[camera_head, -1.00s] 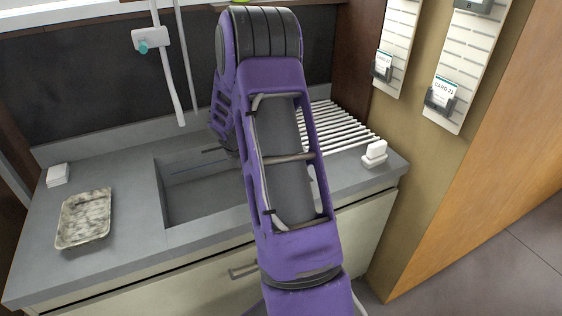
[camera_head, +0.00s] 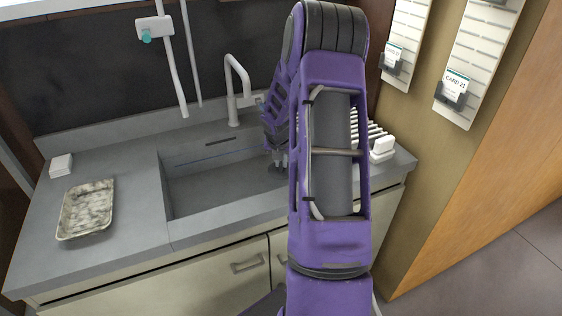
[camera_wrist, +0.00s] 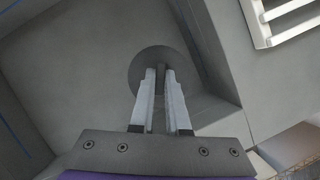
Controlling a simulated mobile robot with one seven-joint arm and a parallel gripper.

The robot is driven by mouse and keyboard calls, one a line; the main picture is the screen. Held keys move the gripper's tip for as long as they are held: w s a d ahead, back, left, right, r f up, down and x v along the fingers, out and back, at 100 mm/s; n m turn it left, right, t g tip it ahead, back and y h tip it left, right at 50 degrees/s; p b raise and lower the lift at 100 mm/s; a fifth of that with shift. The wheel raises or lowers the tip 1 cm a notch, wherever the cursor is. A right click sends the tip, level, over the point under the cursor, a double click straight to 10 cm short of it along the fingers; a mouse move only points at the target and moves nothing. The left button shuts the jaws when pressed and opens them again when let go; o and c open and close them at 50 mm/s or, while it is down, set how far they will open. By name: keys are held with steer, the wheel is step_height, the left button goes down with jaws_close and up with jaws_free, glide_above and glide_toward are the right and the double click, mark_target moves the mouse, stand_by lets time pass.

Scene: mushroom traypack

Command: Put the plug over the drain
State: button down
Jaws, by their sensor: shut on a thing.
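My gripper (camera_wrist: 161,72) points down into the grey sink basin (camera_head: 215,190). Its two pale fingers are shut on the thin upright stem of a dark grey round plug (camera_wrist: 143,69). The plug's disc spreads out beyond the fingertips, low in the basin near its right side. In the head view my gripper (camera_head: 279,160) shows beside my purple arm, with the dark disc (camera_head: 277,168) just at its tips. I cannot tell whether the disc touches the basin floor. No drain opening shows; it may be under the disc or behind my arm.
A white faucet (camera_head: 232,92) stands behind the basin. A basin wall (camera_wrist: 208,45) is close to the right of the fingers. A white drying rack (camera_head: 372,135) and a white block (camera_head: 383,146) are right of the basin. A mottled tray (camera_head: 86,209) lies on the left counter.

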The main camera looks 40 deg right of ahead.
steer(key=shift+f+b, duration=4.15)
steer(key=shift+b, duration=0.1)
steer(key=shift+f, duration=2.2)
steer(key=shift+f, duration=0.25)
steer(key=c, duration=0.8)
jaws_free()
steer(key=shift+r, duration=0.1)
